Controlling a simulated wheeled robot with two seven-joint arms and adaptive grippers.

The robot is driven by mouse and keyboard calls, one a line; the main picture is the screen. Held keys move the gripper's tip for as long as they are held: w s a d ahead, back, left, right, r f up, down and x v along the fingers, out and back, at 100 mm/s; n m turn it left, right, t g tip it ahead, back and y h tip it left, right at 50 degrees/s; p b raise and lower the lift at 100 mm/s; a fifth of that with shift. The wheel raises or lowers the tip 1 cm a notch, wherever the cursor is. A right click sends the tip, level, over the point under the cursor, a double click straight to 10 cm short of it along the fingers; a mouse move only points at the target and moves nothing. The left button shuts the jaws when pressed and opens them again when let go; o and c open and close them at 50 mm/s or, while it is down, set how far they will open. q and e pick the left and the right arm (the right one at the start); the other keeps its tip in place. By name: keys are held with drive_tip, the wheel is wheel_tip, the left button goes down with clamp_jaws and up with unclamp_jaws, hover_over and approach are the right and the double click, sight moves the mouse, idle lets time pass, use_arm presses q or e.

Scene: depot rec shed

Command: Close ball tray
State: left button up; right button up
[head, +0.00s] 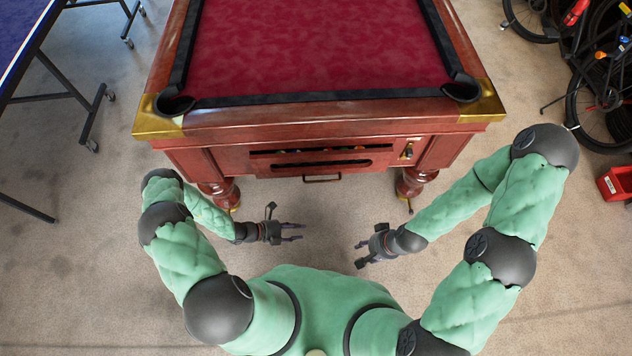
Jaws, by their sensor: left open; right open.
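A pool table with a red cloth (318,50) and a wooden body stands in front of me. In its near end panel is the ball tray (322,170), with dark slots and a few balls just showing in the upper slot. A dark bar handle (322,179) sits below it. How far the tray stands out is hard to tell from above. My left gripper (292,232) is open and empty, below and left of the handle. My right gripper (362,254) is open and empty, below and right of it. Neither touches the table.
A blue table-tennis table (20,35) stands at the left. Bicycles (590,90) and a red crate (616,183) are at the right. The table's legs (220,193) flank the tray. The carpet between me and the table is clear.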

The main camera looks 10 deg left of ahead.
sight(318, 181)
use_arm(q)
drive_tip(key=s+f+m+g+y+b, duration=0.3)
drive_tip(key=s+f+m+g+y, duration=0.5)
drive_tip(key=f, duration=0.5)
drive_tip(key=w+a+f+m+t+y+b, duration=0.1)
drive_tip(key=w+a+f+m+t+y, duration=0.15)
drive_tip(key=w+m+y, duration=0.2)
drive_tip(key=w+r+m+t+y+b, duration=0.2)
drive_tip(key=w+r+m+t+y, duration=0.25)
drive_tip(key=w+t, duration=0.35)
drive_tip(key=w+d+r+m+t+h+b, duration=0.25)
drive_tip(key=w+d+r+t, duration=0.55)
drive_tip(key=r, duration=0.4)
drive_tip(key=shift+m+g+y, duration=0.35)
drive_tip(key=shift+m, duration=0.1)
drive_tip(key=shift+d+b+x, duration=0.2)
drive_tip(key=shift+b+x, duration=0.65)
drive_tip(key=shift+x, duration=1.75)
drive_tip(key=shift+d+b+x, duration=0.15)
drive_tip(key=shift+b+x, duration=0.65)
drive_tip(key=shift+x, duration=1.8)
drive_tip(key=shift+w, duration=0.1)
